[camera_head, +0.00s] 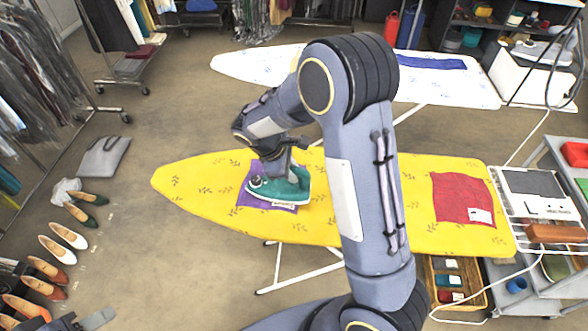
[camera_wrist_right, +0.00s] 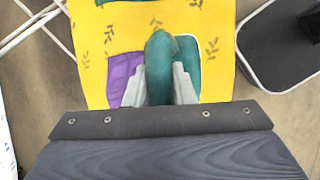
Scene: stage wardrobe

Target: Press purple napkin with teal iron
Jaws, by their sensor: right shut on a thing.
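The teal iron (camera_head: 285,190) is on or just over the purple napkin (camera_head: 247,198), covering much of it; I cannot tell if its sole touches the cloth. The napkin lies on the yellow ironing board (camera_head: 190,183), its edges showing around the iron. My right gripper (camera_head: 280,168) reaches down from above and is shut on the iron's handle. In the right wrist view the teal handle (camera_wrist_right: 159,68) sits between the fingers, with the napkin (camera_wrist_right: 122,75) to the left. A grey and dark part at the lower left edge of the head view looks like my left gripper (camera_head: 98,318); its jaws are unclear.
A red cloth (camera_head: 462,199) lies on the board's right part, near a white wire rack (camera_head: 545,205). A white ironing board (camera_head: 255,65) with a blue cloth (camera_head: 432,61) stands behind. Shoes line the floor at left. My right arm hides the board's middle.

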